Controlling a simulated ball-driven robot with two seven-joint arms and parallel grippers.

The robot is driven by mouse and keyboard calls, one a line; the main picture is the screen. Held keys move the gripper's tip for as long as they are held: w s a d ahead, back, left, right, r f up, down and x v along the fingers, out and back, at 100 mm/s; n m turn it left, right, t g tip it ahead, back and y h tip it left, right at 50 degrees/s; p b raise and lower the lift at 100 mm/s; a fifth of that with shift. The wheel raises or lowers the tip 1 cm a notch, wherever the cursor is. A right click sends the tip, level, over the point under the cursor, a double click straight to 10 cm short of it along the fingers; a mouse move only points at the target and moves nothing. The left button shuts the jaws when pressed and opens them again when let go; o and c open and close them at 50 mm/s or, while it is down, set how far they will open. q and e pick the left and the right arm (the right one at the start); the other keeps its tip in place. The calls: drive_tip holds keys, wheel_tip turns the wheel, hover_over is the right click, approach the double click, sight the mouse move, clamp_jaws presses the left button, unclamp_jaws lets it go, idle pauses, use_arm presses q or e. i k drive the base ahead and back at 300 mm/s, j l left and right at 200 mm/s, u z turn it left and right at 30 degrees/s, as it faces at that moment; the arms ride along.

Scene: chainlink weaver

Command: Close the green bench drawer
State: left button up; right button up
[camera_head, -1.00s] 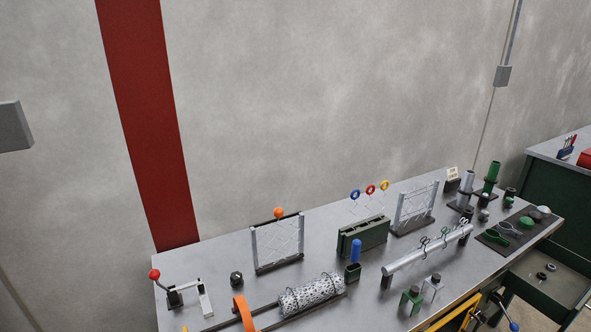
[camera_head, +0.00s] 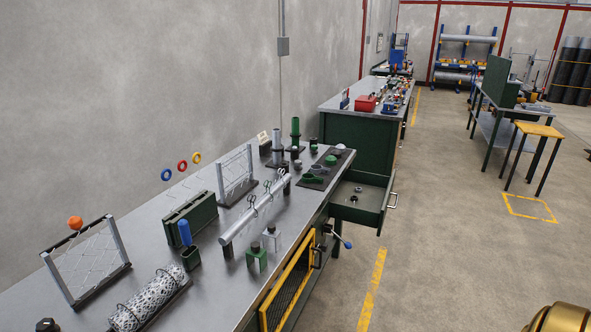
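The green bench drawer (camera_head: 352,214) is pulled out from the right end of the long workbench (camera_head: 215,262). Its handle (camera_head: 393,201) is on the front face, toward the aisle. The drawer's grey inside shows, with a few small dark ring-like parts (camera_head: 358,189) in it. Nothing touches the drawer. Neither of my grippers shows; only a gold rounded part of mine is at the bottom right corner, well apart from the drawer.
A second green bench (camera_head: 352,140) stands beyond. The floor (camera_head: 450,240) right of the drawer is clear. A yellow-topped stool (camera_head: 539,130) stands farther right.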

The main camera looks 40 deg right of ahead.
sight(371, 209)
drive_tip(key=l+z, duration=0.1)
drive_tip(key=z, duration=1.2)
drive_tip(key=i+l+z, duration=0.1)
drive_tip(key=l, duration=0.45)
drive_tip(key=i+l+z, duration=0.15)
drive_tip(key=l, duration=0.4)
drive_tip(key=i+l, duration=0.1)
drive_tip(key=i, duration=0.35)
